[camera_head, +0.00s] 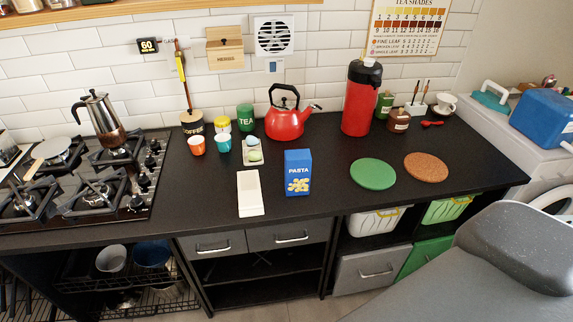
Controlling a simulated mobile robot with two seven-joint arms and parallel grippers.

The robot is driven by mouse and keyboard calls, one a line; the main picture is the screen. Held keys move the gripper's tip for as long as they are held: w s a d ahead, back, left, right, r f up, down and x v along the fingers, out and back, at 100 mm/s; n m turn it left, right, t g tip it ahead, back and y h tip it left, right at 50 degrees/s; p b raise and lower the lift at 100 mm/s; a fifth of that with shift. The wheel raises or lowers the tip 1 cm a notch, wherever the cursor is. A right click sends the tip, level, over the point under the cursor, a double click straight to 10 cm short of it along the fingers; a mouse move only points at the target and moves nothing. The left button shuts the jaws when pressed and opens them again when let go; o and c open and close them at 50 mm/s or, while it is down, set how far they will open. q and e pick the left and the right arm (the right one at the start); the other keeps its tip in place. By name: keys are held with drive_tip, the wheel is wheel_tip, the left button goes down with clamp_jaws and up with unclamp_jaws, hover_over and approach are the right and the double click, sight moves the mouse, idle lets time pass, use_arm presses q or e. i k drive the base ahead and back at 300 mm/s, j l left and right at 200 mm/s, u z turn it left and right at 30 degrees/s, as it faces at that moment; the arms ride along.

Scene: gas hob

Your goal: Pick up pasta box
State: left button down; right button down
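The pasta box (298,173) is a blue carton with the word PASTA and a yellow pasta picture on its front. It stands upright on the black countertop (320,207), near the front edge at the middle of the head view. Nothing touches it that I can see. Neither of my grippers shows in this view.
A red kettle (285,124) stands behind. Green (373,174) and brown (426,167) round mats lie to the right. The gas hob (85,180) is far left.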

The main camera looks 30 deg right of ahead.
sight(298, 163)
drive_tip(key=i+j, duration=1)
drive_tip(key=i+j+z, duration=0.1)
drive_tip(key=z, duration=1.9)
drive_tip(key=i+j, duration=0.05)
drive_tip(key=j, duration=0.05)
